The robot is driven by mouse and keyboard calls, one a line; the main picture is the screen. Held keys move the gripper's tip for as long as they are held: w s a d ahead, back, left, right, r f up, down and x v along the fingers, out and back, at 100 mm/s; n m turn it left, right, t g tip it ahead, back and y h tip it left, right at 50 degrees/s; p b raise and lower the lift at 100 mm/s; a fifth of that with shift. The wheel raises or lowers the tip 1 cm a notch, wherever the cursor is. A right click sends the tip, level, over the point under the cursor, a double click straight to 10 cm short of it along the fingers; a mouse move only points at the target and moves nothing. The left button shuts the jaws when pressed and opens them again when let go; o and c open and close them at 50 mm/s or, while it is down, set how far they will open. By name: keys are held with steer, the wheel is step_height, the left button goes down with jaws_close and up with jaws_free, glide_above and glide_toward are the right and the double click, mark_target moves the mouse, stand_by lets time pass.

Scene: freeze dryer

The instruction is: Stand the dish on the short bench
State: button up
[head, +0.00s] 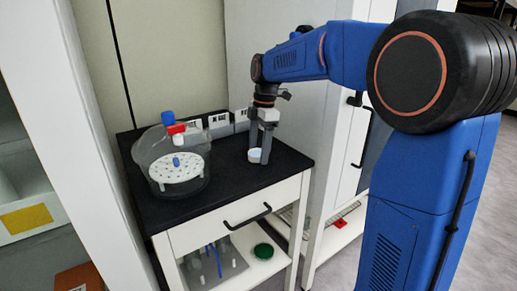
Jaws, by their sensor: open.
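The dish (255,155) is a small pale round piece on the black top of the short bench (237,184). My gripper (261,157) points down over the bench with its fingers at the dish, and it is open. One finger covers part of the dish's right side. The dish appears to rest on the bench top. I cannot tell whether the fingers touch it.
A clear desiccator (160,150) with a white perforated plate (176,168) stands on the bench's left. Several small white boxes (219,121) line the back. A green round item (263,251) lies on the lower shelf. The bench's front right is clear.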

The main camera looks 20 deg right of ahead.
steer(key=shift+r, duration=0.1)
step_height(320, 180, up, 12)
steer(key=d, duration=0.1)
steer(key=shift+d, duration=0.25)
steer(key=s+d+f+m+t, duration=0.1)
steer(key=s+f+m, duration=0.5)
steer(key=s, duration=0.5)
steer(key=s+d+f+m+t+h, duration=0.1)
steer(key=s+d+f+m+t, duration=0.1)
steer(key=s+f+m, duration=0.5)
steer(key=s+d+f+m+t, duration=0.2)
steer(key=s+f+m, duration=0.4)
steer(key=s, duration=0.9)
steer(key=shift+s+f, duration=0.3)
steer(key=shift+f, duration=0.25)
steer(key=shift+d, duration=0.1)
